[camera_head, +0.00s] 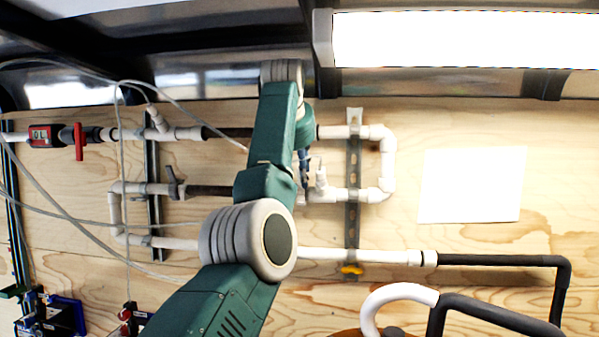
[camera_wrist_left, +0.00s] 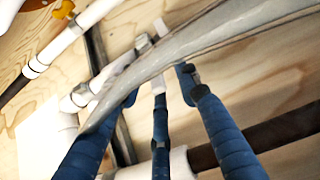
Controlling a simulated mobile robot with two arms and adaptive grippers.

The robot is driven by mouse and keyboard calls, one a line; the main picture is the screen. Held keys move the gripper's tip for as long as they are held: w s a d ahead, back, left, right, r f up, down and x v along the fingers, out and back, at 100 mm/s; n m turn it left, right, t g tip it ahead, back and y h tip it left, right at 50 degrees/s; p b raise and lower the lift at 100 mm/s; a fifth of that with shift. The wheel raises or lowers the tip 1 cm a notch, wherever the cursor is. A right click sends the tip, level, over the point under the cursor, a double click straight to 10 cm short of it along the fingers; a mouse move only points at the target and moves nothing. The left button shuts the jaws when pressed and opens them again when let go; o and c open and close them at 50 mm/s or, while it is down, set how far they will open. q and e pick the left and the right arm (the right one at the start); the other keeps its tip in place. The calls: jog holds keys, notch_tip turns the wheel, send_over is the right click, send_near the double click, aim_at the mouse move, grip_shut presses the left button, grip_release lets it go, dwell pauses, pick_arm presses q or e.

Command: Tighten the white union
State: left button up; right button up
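My left gripper (camera_head: 305,170) is mostly behind my own green arm in the head view. In the left wrist view its blue fingers (camera_wrist_left: 160,84) are spread apart with nothing clearly held between them. A thick white fitting (camera_wrist_left: 155,167) joined to a dark pipe (camera_wrist_left: 275,130) lies behind the fingers. It looks like the white fitting beside my arm on the upper pipe run (camera_head: 330,132). A white coupling (camera_head: 427,258) with a dark ring sits on the lower pipe run. I cannot tell which fitting is the white union. My right gripper is out of view.
A translucent hose (camera_wrist_left: 210,45) crosses close over the fingers. A metal bracket (camera_head: 353,225) holds the pipes on the plywood wall. A red-handled valve (camera_head: 79,142) and gauge (camera_head: 45,135) are at left. The wall around the white sheet (camera_head: 470,185) is clear.

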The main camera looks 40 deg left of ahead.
pick_arm(q)
jog(key=v, duration=1.2)
dwell(0.3)
